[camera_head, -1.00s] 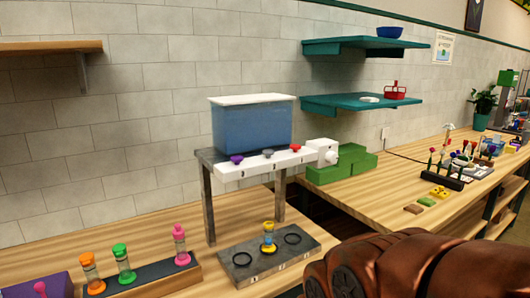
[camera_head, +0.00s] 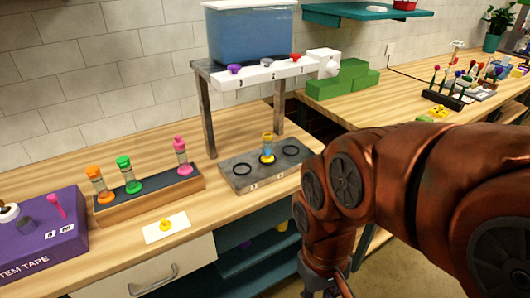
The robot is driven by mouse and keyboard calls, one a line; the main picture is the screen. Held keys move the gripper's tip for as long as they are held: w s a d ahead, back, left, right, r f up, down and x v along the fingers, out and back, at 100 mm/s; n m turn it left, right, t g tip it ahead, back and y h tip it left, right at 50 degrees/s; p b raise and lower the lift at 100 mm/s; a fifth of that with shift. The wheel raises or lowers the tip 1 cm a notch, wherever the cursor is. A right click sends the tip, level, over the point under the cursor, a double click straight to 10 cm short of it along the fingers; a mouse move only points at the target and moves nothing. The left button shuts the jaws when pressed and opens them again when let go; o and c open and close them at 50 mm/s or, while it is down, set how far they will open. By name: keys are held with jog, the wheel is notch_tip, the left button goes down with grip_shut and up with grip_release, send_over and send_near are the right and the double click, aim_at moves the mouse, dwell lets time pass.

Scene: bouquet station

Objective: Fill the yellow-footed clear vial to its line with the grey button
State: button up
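The yellow-footed clear vial (camera_head: 267,149) stands upright at the middle place of a grey base plate (camera_head: 240,179), under the dispenser. Blue shows inside it, but its line and the exact level are too small to tell. The grey button (camera_head: 266,62) sits on the white dispenser bar (camera_head: 250,78), between a purple button (camera_head: 234,69) and a red button (camera_head: 295,57). A blue-filled tank (camera_head: 249,35) stands above the bar. Part of my gripper (camera_head: 326,287) shows at the bottom edge, low and away from the vial and button; its fingertips are cut off.
Orange, green and pink vials stand in a wooden rack (camera_head: 150,201) at left. A yellow stopper (camera_head: 166,225) sits on a white card (camera_head: 152,235). A purple tape box (camera_head: 45,250) is at far left. Green blocks (camera_head: 335,88) lie right of the dispenser.

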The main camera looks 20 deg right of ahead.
grip_shut()
dwell(1.1)
